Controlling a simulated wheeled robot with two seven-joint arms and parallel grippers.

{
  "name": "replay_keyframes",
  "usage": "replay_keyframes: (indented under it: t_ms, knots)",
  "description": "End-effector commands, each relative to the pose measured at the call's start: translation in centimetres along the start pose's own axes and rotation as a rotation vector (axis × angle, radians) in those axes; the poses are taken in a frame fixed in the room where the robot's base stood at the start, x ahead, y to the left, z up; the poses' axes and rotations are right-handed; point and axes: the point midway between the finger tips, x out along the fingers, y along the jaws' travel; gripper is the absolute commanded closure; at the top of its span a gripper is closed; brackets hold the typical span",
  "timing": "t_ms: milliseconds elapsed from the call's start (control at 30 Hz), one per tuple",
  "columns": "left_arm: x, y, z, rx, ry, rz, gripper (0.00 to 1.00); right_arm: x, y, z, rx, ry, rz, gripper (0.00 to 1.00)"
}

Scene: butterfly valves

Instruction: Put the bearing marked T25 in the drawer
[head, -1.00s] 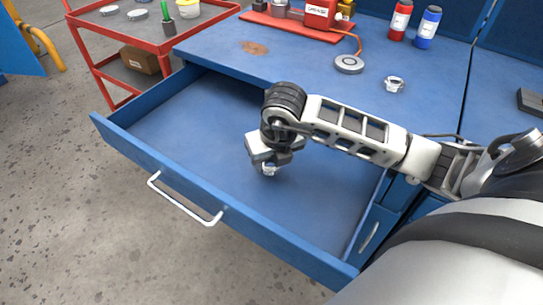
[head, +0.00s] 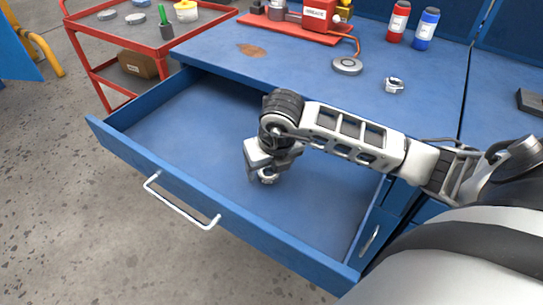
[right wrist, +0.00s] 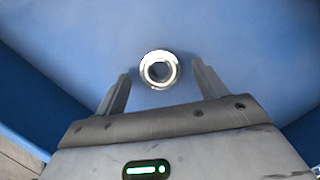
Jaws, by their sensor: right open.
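A metal ring-shaped bearing (right wrist: 159,69) lies between the two spread fingers of my right gripper (right wrist: 160,88) in the right wrist view, touching neither finger as far as I can see. In the head view the bearing (head: 267,178) shows just below the right gripper (head: 259,175), inside the open blue drawer (head: 178,168). My right gripper is open and points down into the drawer. I cannot read any marking on this bearing. A second bearing (head: 393,86) sits on the blue bench top. My left gripper is not in view.
The drawer's front wall with a white handle (head: 181,203) faces the lower left. The bench (head: 300,68) holds a grey disc (head: 347,66), a red bottle (head: 398,22) and a blue bottle (head: 427,29). A red cart (head: 125,38) stands at the upper left.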

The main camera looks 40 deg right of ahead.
Motion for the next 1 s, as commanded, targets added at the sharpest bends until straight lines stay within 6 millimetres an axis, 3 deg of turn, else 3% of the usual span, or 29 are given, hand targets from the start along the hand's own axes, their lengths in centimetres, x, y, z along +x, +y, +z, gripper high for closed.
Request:
replay_keyframes:
  t_ms: [167, 500, 700, 1000]
  knots:
    - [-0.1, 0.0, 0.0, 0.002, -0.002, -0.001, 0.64, -2.3, 0.0, 0.2, -0.001, -0.006, 0.001, 0.29]
    - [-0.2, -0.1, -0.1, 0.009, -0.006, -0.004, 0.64, -10.5, 0.0, 0.2, -0.002, -0.010, 0.002, 0.29]
    - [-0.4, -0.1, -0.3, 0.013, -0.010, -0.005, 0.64, -14.3, -0.1, 0.2, -0.001, -0.008, 0.000, 0.29]
    - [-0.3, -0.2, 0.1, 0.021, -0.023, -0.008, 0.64, -15.9, 0.0, 0.0, 0.000, -0.003, 0.000, 0.29]
